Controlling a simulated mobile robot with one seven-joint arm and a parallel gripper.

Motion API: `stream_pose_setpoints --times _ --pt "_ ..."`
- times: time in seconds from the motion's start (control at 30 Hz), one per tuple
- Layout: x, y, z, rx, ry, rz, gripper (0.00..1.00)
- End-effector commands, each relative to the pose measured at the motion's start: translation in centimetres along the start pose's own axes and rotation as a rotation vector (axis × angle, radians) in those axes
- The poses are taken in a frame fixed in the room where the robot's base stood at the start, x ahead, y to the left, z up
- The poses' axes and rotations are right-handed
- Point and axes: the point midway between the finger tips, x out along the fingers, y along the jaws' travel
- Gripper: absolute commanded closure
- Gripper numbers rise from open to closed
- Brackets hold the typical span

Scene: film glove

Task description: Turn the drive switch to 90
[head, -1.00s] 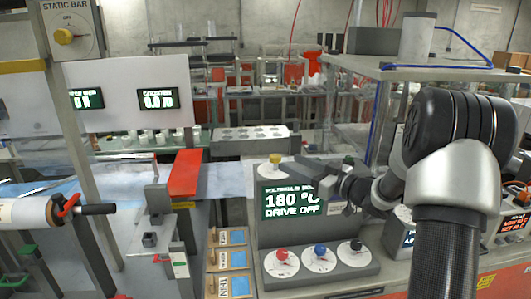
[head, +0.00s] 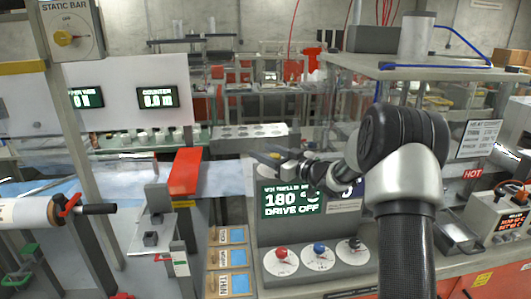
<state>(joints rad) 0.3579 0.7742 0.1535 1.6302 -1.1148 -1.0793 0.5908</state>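A grey control panel (head: 259,240) has a display (head: 290,199) reading 180 °C and DRIVE OFF. On its lower slope are three white dials with a red knob (head: 281,252), a blue knob (head: 319,249) and a black knob (head: 355,243). Their small lettering is unreadable, and I cannot tell which control is the drive switch. My gripper (head: 266,156) is at the panel's top edge, pointing left, in front of where a yellow-knobbed dial showed earlier. That dial is now hidden. I cannot tell whether the fingers are open or touch anything.
A STATIC BAR box with a yellow knob (head: 64,38) stands at the upper left. A red block (head: 186,171) is left of the panel. Labelled cards (head: 228,258) lie beside the panel. A raised shelf (head: 425,70) overhangs at the right, and a box marked HOT (head: 473,174) is below it.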

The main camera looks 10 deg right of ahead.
Motion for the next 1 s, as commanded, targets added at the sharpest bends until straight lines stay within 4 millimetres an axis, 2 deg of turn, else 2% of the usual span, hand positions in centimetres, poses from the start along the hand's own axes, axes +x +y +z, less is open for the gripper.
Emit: stream_pose_setpoints --times 0.03,0.23,0.63,1.0 --pt "0.0 0.0 0.0 0.0 0.0 0.0 0.59" --pt "0.0 0.0 0.0 0.0 0.0 0.0 0.93" --pt "-0.1 0.2 0.4 -0.002 0.0 0.072 0.93" --pt "-0.2 1.1 1.1 -0.002 0.003 0.36 0.93"
